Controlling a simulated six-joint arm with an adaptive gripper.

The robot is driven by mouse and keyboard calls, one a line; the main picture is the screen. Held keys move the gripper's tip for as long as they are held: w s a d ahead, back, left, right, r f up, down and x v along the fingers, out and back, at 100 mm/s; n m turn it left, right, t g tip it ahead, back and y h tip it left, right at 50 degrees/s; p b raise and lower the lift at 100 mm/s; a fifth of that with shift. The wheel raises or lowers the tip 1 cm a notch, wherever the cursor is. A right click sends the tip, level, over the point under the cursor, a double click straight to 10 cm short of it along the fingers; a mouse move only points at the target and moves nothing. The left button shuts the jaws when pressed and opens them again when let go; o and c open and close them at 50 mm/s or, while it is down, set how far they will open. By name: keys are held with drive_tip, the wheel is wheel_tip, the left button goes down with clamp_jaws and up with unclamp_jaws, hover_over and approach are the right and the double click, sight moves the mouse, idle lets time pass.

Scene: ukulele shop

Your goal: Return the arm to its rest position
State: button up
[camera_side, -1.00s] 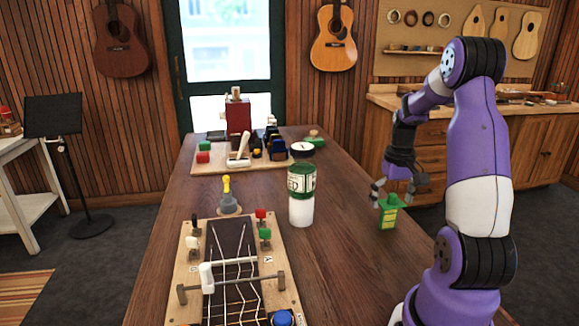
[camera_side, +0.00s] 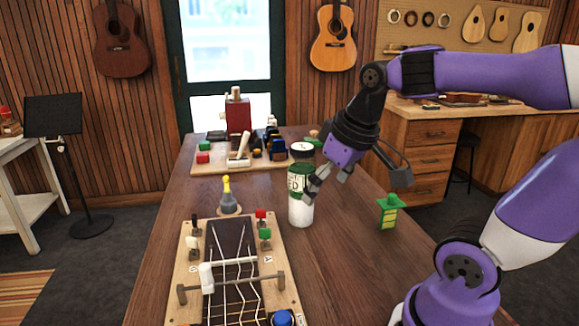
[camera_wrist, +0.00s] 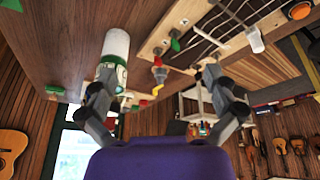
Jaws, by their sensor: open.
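My gripper (camera_side: 356,182) is open and empty, tilted above the right part of the table. In the side view its left finger overlaps the white bottle with a green label (camera_side: 300,212); I cannot tell whether they touch. In the wrist view my gripper (camera_wrist: 158,82) has its fingers spread wide, with the bottle (camera_wrist: 116,46) behind the left finger. A small green and yellow piece (camera_side: 390,214) stands on the table below and right of my gripper. My arm reaches in from the right.
A ukulele neck jig (camera_side: 186,290) with strings and colored pegs lies at the front. A grey and yellow tool (camera_side: 228,198) stands behind it. The table's right side (camera_side: 370,270) is mostly clear.

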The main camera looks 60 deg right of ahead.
drive_tip(key=a, duration=0.1)
drive_tip(key=s+a+n+t, duration=0.1)
drive_tip(key=a, duration=0.1)
drive_tip(key=a+f+n+y, duration=0.1)
drive_tip(key=a, duration=0.1)
drive_tip(key=shift+s+a, duration=0.2)
drive_tip(key=shift+s, duration=0.15)
idle(0.8)
